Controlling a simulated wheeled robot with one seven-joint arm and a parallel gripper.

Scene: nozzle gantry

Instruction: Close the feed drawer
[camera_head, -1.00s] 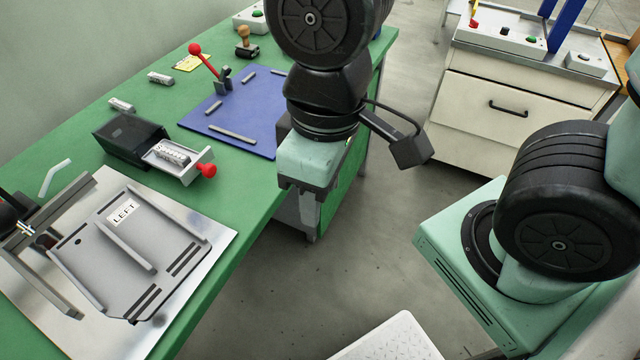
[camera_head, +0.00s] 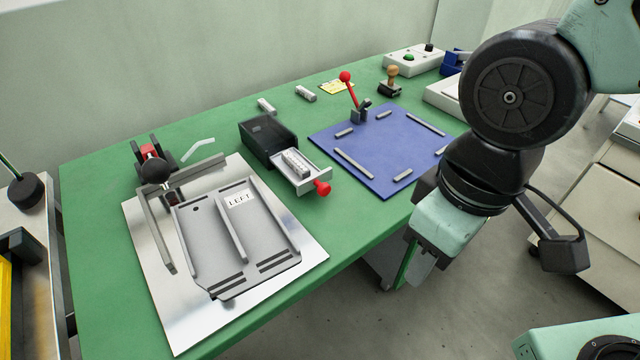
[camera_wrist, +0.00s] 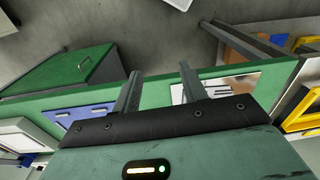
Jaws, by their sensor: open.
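The feed drawer (camera_head: 312,181) is a light grey tray pulled out of a black housing (camera_head: 258,140) on the green table. It has a red knob (camera_head: 322,187) on its front and a pale ribbed block (camera_head: 296,162) inside. My gripper (camera_head: 412,262) hangs beyond the table's front edge, to the right of the drawer and well apart from it. Its two fingers are spread with nothing between them, as the wrist view (camera_wrist: 158,78) also shows. I cannot make out the drawer in the wrist view.
A metal plate with a grey fixture marked LEFT (camera_head: 241,199) lies left of the drawer. A blue mat (camera_head: 385,150) with grey bars and a red-knobbed lever (camera_head: 350,92) lies right. Two small grey blocks lie behind. Table surface before the drawer is clear.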

